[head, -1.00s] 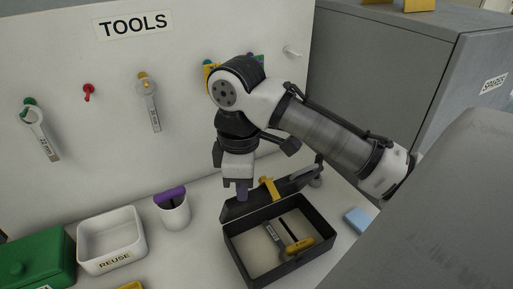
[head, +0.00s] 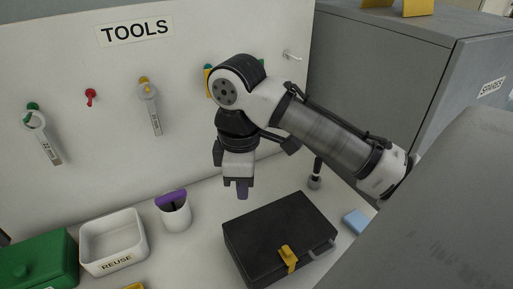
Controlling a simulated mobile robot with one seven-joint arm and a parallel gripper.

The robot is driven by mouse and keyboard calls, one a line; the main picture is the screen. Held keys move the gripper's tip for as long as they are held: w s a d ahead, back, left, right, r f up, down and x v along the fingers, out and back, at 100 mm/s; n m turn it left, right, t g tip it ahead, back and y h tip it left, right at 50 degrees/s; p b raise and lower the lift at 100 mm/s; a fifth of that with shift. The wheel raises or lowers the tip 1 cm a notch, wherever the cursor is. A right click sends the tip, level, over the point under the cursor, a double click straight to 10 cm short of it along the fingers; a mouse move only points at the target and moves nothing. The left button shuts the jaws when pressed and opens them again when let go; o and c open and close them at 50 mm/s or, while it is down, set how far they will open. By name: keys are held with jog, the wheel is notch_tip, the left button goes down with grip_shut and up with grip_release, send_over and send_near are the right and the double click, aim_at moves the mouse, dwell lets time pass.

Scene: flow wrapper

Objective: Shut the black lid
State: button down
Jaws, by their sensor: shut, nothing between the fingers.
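The black box with its black lid (head: 275,230) sits on the table at the lower middle of the head view. The lid lies flat over the box and hides its inside. A yellow latch (head: 288,256) is at the lid's front edge, hanging over the front side. My gripper (head: 242,190) points down behind the box's back left part, above the table. Its fingers are shut and empty, and they look apart from the lid.
A white cup with a purple thing (head: 174,213) and a white REUSE tray (head: 112,240) stand left of the box. A green box (head: 38,262) is at far left. A blue block (head: 357,221) lies right of the box. Wrenches (head: 42,136) hang on the tool board behind.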

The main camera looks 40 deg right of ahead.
notch_tip(320, 180, up, 5)
jog(key=p, duration=0.4)
jog(key=shift+f, duration=0.1)
jog(key=shift+f, duration=0.1)
dwell(0.4)
